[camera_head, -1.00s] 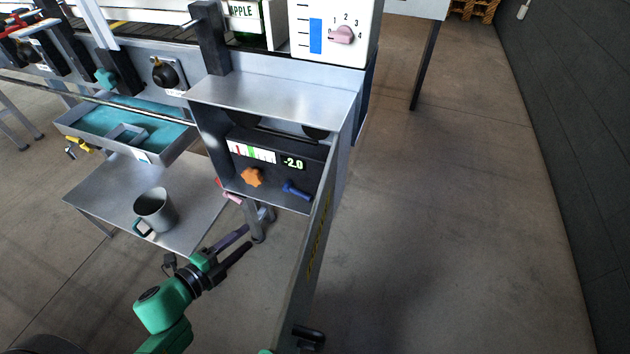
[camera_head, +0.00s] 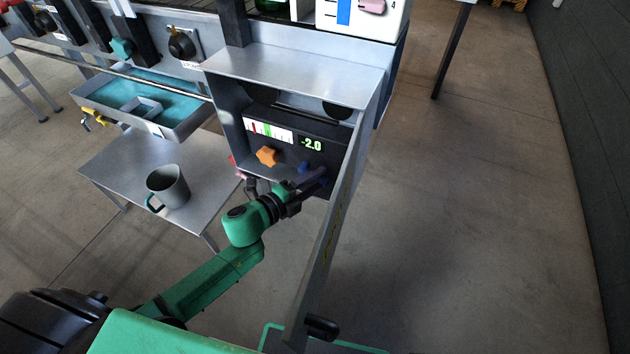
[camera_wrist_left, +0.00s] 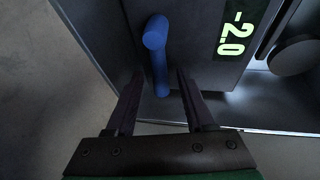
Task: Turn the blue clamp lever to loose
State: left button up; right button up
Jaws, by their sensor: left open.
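The blue clamp lever (camera_wrist_left: 157,55) is on the dark panel, and in the left wrist view its free end lies between the two fingers of my left gripper (camera_wrist_left: 158,85). The fingers are open, one on each side of the lever, with a gap to each. In the head view the lever (camera_head: 304,167) is partly hidden by my left gripper (camera_head: 312,182), which is at the lower right of the panel. The display (camera_head: 311,144) beside the lever reads -2.0. My right gripper is not in view.
An orange star knob (camera_head: 267,156) sits left of the lever under a coloured gauge strip (camera_head: 268,130). An open door (camera_head: 338,215) stands close on the right of the recess. A grey mug (camera_head: 170,186) is on the low shelf (camera_head: 117,165) at left.

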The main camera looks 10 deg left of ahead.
pick_arm(q)
grip_shut()
dwell(1.4)
